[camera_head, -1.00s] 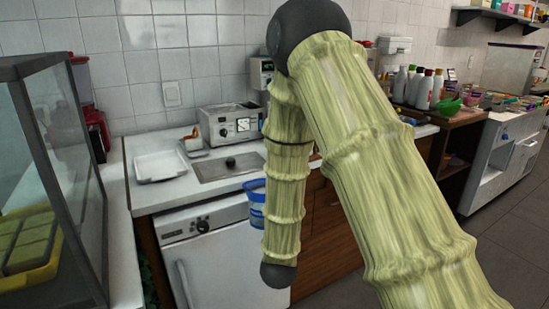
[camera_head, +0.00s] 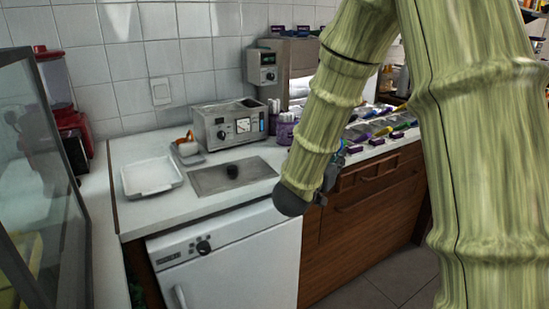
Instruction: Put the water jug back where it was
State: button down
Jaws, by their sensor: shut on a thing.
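My gripper (camera_head: 331,176) shows as a dark shape beside the lower end of my arm, in front of the wooden counter front. Its fingertips are mostly hidden by my arm. It is shut on the water jug, of which only a small blue part (camera_head: 341,158) shows. The rest of the jug is hidden, so I cannot tell its tilt. The white counter (camera_head: 240,186) runs along the tiled wall to the left of and behind the gripper.
A white tray (camera_head: 151,176), a sunken metal plate (camera_head: 232,176) and a metal appliance (camera_head: 229,122) stand on the counter. Topping containers (camera_head: 375,130) line the counter at right. A glass case (camera_head: 42,190) is at left, with a red blender (camera_head: 57,90) behind.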

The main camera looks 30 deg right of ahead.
jog(key=shift+w+a+f+b, duration=0.25)
jog(key=shift+w+f, duration=0.55)
jog(key=shift+w, duration=1.95)
jog(key=shift+w+a+f+b, duration=0.1)
jog(key=shift+w+a+f, duration=0.45)
jog(key=shift+w, duration=2.25)
jog(key=shift+w+a+f+b, duration=0.15)
jog(key=shift+w+f, duration=0.85)
jog(key=shift+w, duration=1.75)
jog(key=shift+s+r, duration=0.1)
jog(key=c, duration=1.8)
grip_release()
jog(key=shift+d+f, duration=0.1)
jog(key=shift+f, duration=0.15)
jog(key=shift+c, duration=0.2)
jog(key=o, duration=0.4)
jog(key=shift+r, duration=0.15)
jog(key=v, duration=1.2)
